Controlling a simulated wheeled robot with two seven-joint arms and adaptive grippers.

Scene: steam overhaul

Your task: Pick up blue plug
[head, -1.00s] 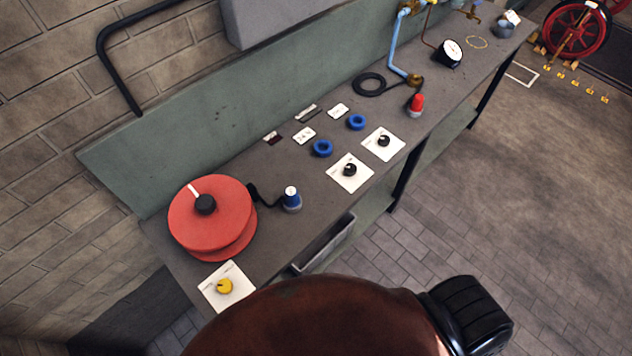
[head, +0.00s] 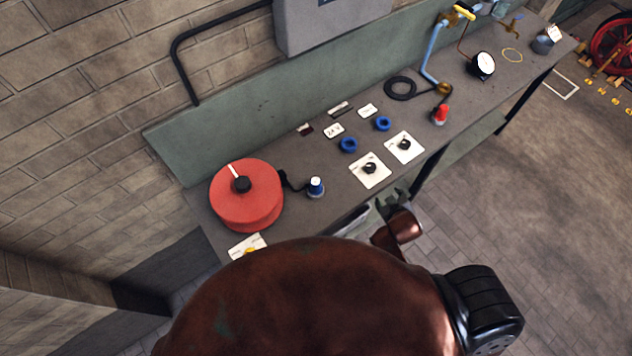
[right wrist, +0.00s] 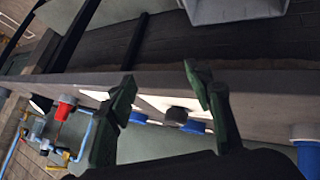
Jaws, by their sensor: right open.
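The blue plug (head: 316,189) with a white top stands upright on the workbench, just right of the red reel, at the end of a black cord. In the right wrist view a blue and white thing at the right edge, partly cut off, looks like the blue plug (right wrist: 307,155). My right gripper (head: 396,199) is beside the bench's front edge, to the right of the plug and apart from it. Its two dark fingers (right wrist: 159,78) are spread with nothing held between them. My left gripper is not in view.
The bench (head: 300,160) also carries the red reel (head: 248,200), two blue rings (head: 348,145), knobs on white plates (head: 370,170), a red plug (head: 440,115) and a black coil (head: 400,88). A grey box (head: 345,25) hangs on the wall.

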